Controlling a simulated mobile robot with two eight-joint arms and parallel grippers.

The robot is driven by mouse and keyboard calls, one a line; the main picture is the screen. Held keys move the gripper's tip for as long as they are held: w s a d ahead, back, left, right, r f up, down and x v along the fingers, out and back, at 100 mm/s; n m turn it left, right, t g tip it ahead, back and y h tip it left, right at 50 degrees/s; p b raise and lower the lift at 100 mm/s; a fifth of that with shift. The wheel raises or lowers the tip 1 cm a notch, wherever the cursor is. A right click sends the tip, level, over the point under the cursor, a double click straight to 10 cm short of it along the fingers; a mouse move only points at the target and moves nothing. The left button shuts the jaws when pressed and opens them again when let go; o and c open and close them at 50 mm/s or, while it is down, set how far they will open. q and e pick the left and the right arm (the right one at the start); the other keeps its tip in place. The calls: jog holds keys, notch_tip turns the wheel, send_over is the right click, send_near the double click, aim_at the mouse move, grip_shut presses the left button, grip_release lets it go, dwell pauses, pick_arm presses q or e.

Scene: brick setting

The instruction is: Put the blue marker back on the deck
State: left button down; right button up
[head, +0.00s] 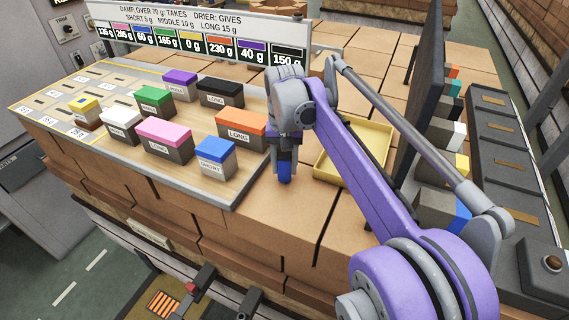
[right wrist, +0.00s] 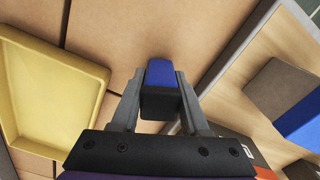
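My right gripper (head: 285,165) is above the brick surface, between the wooden board (head: 225,190) and the yellow tray. It is shut on a blue marker (head: 284,174), which hangs below the fingers. In the right wrist view the marker (right wrist: 161,80) sits between the two fingers, blue on one face and dark grey on its end. The board carries several colour-topped blocks, among them a blue one marked SHORT (head: 215,157) and an orange one marked LONG (head: 241,130). I cannot tell which surface is the deck. My left gripper is not in view.
The yellow tray (right wrist: 50,92) is empty in the part that shows. A tall dark panel (head: 418,90) stands right of it, with colour-marked blocks (head: 439,213) behind. A sign (head: 200,35) with weights stands at the back. Bare bricks (head: 290,215) lie in front of the tray.

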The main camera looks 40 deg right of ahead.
jog(key=o, duration=0.4)
jog(key=shift+r, duration=0.25)
notch_tip(320, 180, up, 12)
jog(key=shift+f+p, duration=0.1)
jog(key=shift+p, duration=0.55)
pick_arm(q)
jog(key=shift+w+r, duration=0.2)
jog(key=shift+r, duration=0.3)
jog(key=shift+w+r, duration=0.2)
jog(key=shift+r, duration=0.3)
